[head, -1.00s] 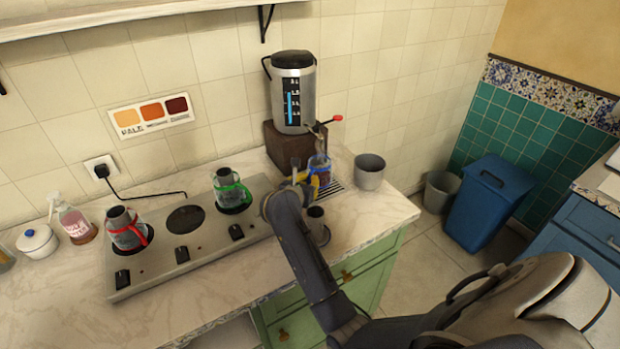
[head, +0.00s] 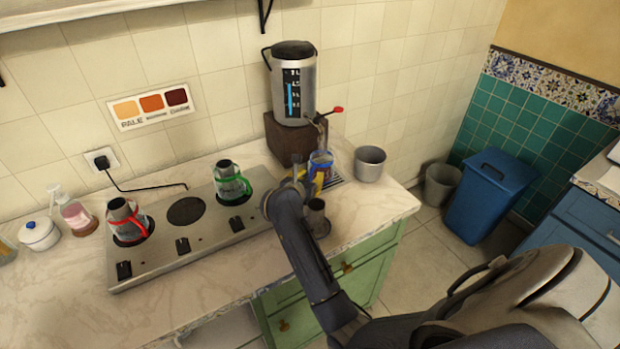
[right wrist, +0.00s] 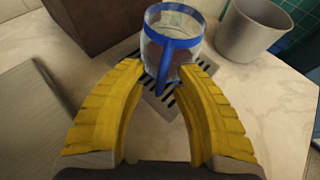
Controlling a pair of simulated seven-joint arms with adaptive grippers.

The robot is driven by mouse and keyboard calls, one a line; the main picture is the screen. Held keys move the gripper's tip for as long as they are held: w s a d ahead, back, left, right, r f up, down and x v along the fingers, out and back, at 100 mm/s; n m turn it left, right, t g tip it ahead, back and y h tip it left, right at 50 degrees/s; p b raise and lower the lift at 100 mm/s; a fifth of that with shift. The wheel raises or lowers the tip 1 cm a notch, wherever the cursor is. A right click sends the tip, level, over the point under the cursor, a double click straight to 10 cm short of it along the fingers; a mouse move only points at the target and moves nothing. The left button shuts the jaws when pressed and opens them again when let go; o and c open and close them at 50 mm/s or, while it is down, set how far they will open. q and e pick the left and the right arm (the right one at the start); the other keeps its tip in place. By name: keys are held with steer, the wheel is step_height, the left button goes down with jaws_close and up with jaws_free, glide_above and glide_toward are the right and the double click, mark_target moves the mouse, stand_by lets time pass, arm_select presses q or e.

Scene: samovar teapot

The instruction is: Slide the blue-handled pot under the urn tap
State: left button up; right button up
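The blue-handled pot (head: 319,160) is a clear glass pot with a blue rim band and blue handle. It stands on the slotted drip grate (head: 333,184), below the tap (head: 318,122) of the steel urn (head: 293,88); exact alignment with the spout is hard to tell. In the right wrist view the pot (right wrist: 181,48) has its handle towards me. My right gripper (right wrist: 163,72) has its yellow fingers apart, one on each side of the handle's lower end, with gaps visible. The right gripper (head: 309,184) partly hides the pot's lower part in the head view. My left gripper is out of view.
Green-handled (head: 230,182) and red-handled (head: 126,220) pots sit on the hob (head: 195,235). The counter's front right is clear.

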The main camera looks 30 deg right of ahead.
steer(key=shift+v, duration=3.35)
steer(key=shift+s+a+r, duration=0.15)
steer(key=shift+s+a, duration=0.1)
steer(key=shift+a, duration=0.1)
steer(key=shift+d, duration=0.1)
